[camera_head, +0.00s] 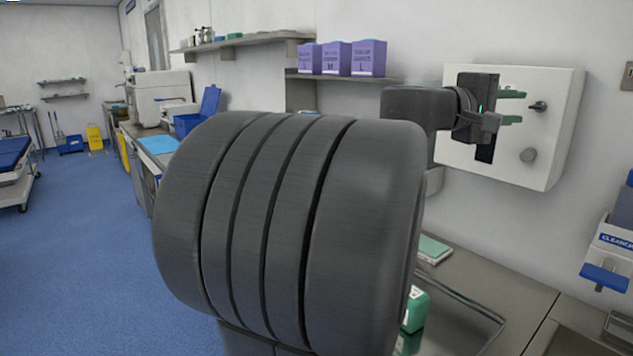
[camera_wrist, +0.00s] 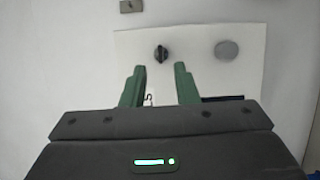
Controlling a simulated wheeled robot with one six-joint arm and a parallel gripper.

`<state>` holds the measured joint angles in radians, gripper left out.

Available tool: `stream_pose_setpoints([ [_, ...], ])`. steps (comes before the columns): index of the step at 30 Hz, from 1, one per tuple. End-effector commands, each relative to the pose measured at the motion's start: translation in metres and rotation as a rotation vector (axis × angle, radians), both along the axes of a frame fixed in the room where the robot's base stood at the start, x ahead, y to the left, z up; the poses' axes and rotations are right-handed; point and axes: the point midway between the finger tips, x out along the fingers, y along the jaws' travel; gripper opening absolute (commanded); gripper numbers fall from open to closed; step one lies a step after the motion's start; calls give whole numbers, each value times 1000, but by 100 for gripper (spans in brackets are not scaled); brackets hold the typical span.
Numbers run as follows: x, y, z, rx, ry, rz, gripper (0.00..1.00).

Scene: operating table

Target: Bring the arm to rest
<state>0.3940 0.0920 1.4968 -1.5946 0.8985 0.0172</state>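My gripper (camera_head: 518,106) is raised at the right of the head view, in front of a white wall panel (camera_head: 560,130). Its two green fingers are apart, with nothing between them. In the wrist view the open gripper (camera_wrist: 160,68) points at the panel (camera_wrist: 200,40). A black knob (camera_wrist: 161,53) on the panel shows just beyond the gap between the fingertips; it also shows in the head view (camera_head: 538,106). A grey round button (camera_wrist: 226,50) is to its right. My large dark arm link fills the middle of the head view.
A steel counter (camera_head: 484,262) runs below the panel, with a green box (camera_head: 415,308) partly hidden behind my arm. Purple boxes (camera_head: 338,58) stand on a wall shelf. A blue-and-white dispenser (camera_head: 608,254) is at the right edge.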

Motion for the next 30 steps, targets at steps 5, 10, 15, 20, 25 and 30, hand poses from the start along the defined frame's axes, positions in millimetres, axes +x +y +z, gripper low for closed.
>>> stream_pose_setpoints([
  [5,-7,31,-1,0,-1,5,27],
  [10,-14,56,-1,-1,0,5,27],
  [15,-20,77,-1,-1,1,5,27],
  [20,-23,82,0,0,1,-3,27],
  [25,-16,59,-1,1,3,-4,27],
  [30,-9,34,-1,2,3,-4,27],
])
